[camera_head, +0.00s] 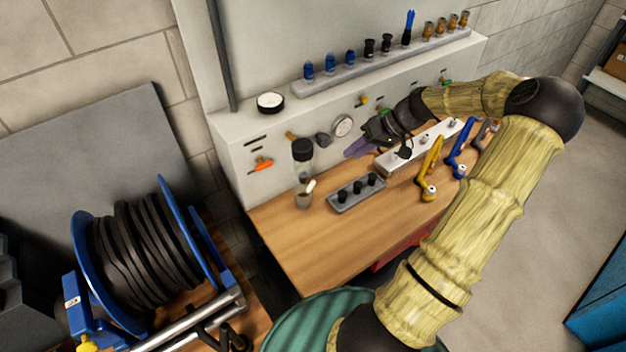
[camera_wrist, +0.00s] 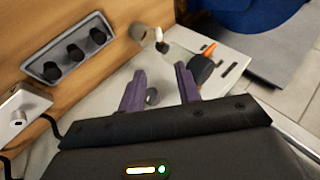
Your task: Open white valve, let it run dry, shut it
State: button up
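A small white lever (camera_head: 311,186), which looks like the white valve, sits below a clear bowl (camera_head: 303,168) with a black cap, at the left of the bench's grey panel. A small brown cup (camera_head: 302,197) stands right beneath it. In the wrist view the white valve (camera_wrist: 159,36) shows small, beyond my fingertips, beside the cup (camera_wrist: 140,31). My gripper (camera_head: 357,150) is in front of the panel near the gauge, to the right of the bowl. Its purple fingers (camera_wrist: 160,72) are apart with nothing between them. The bowl's liquid level is too small to tell.
An orange lever (camera_head: 263,164) is left of the bowl. A round gauge (camera_head: 342,126) is behind my gripper. A grey tray with black knobs (camera_head: 357,193), a white power strip (camera_head: 393,165) and yellow (camera_head: 430,170) and blue (camera_head: 460,148) tools occupy the bench. The front-left wood is clear.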

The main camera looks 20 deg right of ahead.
aim_at(315, 181)
jog(key=p+x, duration=0.5)
jog(key=x, duration=1.1)
jog(key=shift+a, duration=0.15)
jog(key=shift+w+a+f, duration=0.2)
jog(key=shift+a+f, duration=0.15)
jog(key=shift+f, duration=0.25)
grip_shut()
